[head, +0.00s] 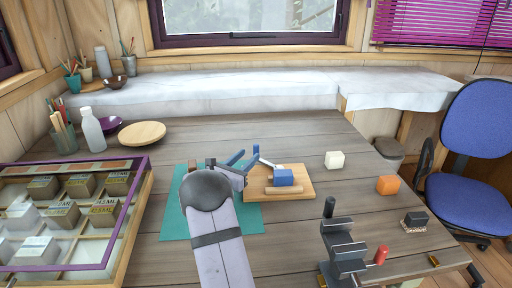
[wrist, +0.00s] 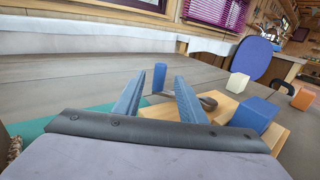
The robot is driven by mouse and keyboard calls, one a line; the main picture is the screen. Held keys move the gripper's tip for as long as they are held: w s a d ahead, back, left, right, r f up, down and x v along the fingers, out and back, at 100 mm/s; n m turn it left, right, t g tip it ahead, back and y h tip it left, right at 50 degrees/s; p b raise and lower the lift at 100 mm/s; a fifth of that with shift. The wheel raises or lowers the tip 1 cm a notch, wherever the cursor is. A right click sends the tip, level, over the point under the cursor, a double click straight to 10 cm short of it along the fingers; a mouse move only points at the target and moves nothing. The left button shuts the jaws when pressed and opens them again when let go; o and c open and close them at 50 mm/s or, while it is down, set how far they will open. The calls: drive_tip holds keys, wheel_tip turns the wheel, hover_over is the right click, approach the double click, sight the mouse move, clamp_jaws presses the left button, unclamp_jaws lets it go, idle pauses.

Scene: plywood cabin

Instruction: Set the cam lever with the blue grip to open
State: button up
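The blue grip (head: 256,149) of the cam lever stands upright behind the left back corner of a wooden board. A metal lever arm (head: 268,163) runs from near it to a blue block (head: 283,177) on the board. In the wrist view the blue grip (wrist: 160,77) shows in the gap between my fingertips, a little beyond them, and the bent metal arm (wrist: 207,101) is partly behind the right finger. My gripper (head: 250,154) is open and empty, its two blue fingers apart. I cannot tell whether a fingertip touches the grip.
The wooden board (head: 303,189) lies partly on a teal mat (head: 177,222). A cream cube (head: 334,159), an orange block (head: 388,185) and a dark clamp-like fixture (head: 345,250) are to the right. A framed case (head: 140,205) fills the left. The table behind the grip is clear.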

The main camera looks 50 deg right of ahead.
sight(255, 150)
drive_tip(key=shift+w+d+p, duration=0.15)
drive_tip(key=shift+d, duration=1)
drive_tip(key=shift+w+d+p, duration=0.15)
drive_tip(key=shift+w+d, duration=0.05)
drive_tip(key=shift+d, duration=0.95)
drive_tip(key=shift+w+d+p, duration=0.15)
drive_tip(key=shift+d, duration=1)
clamp_jaws()
